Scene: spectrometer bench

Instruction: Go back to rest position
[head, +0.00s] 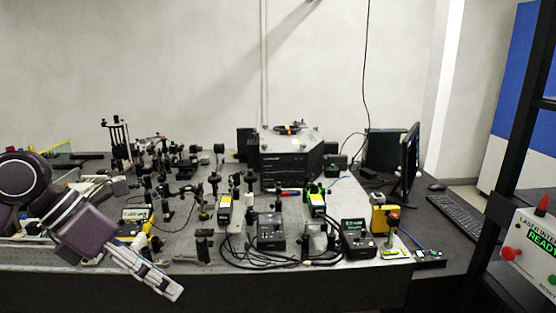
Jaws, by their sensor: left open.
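My left gripper (163,283) comes in from the left and hangs over the front edge of the bench, pointing down and to the right. It is open, and nothing shows between its fingers. My right gripper is not in the head view. The optical bench (330,287) spans the middle of the view, with its front edge behind my left gripper.
The bench holds many small optics mounts, a black spectrometer box (284,165), a control box (270,232) and a yellow box (379,219). A monitor (408,163) and keyboard (458,214) stand at right. A laser panel (531,252) on a dark frame is at far right.

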